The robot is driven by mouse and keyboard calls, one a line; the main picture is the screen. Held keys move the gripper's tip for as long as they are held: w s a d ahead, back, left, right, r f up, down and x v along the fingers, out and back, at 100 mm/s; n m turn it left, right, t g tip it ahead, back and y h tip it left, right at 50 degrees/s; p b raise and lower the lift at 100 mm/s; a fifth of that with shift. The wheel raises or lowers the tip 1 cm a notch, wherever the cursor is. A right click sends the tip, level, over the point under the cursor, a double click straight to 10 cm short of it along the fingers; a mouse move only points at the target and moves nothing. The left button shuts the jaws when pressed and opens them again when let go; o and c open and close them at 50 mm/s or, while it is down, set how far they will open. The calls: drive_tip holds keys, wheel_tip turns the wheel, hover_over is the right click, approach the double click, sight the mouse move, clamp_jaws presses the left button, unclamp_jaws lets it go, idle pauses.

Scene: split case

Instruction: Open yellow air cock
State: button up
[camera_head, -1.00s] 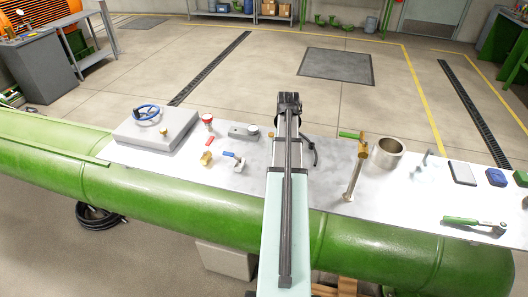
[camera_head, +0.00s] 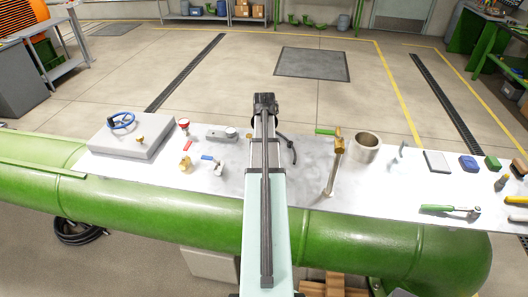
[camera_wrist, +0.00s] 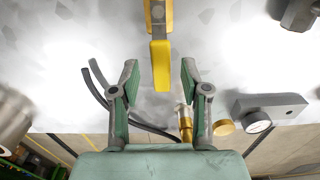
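The yellow air cock (camera_wrist: 160,62) shows at the top middle of the wrist view, as a long yellow handle with a yellow body above it. In the head view I cannot make it out; my arm covers that part of the plate. My gripper (camera_wrist: 160,76) is open, one finger on each side of the handle's end. Gaps show between the handle and both fingers. I cannot tell how far the fingers are above the plate.
A grey block with a gauge (camera_wrist: 258,122) and a brass knob (camera_wrist: 223,126) lie right of my gripper in the wrist view. A metal cup (camera_head: 365,147) and a green-handled brass valve (camera_head: 336,146) stand right of my arm. A black hose (camera_wrist: 95,88) runs beside the left finger.

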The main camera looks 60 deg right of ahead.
wheel_tip(320, 180, up, 12)
idle(0.6)
